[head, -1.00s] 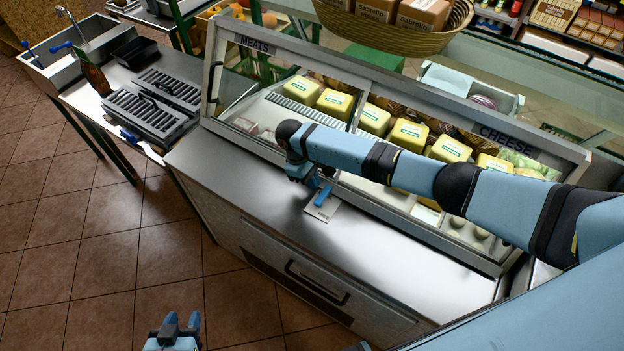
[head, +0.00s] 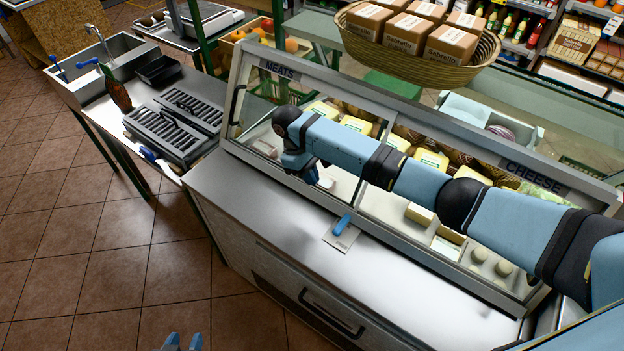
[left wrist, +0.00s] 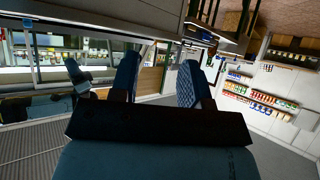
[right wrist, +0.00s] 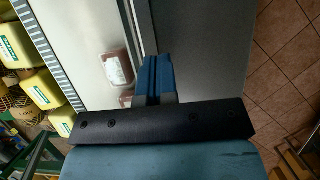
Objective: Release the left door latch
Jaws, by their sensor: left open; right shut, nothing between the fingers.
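My right gripper (head: 312,175) is shut and empty, beside the lower part of the slanted glass front of the display case (head: 270,223). The left pane (head: 262,92) is under the MEATS label, and a dark upright bar (head: 237,103) runs at its left end. I cannot make out a latch on the left door; my right arm covers part of the front. In the right wrist view the shut fingers (right wrist: 156,75) point along a pale frame strip (right wrist: 140,25). My left gripper (head: 182,343) is open and empty at the bottom edge, also in the left wrist view (left wrist: 158,82).
Yellow cheese packs (head: 430,160) stand inside. A wicker basket of boxes (head: 420,62) is above, and a sink counter (head: 95,85) is at left. The floor at left is clear.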

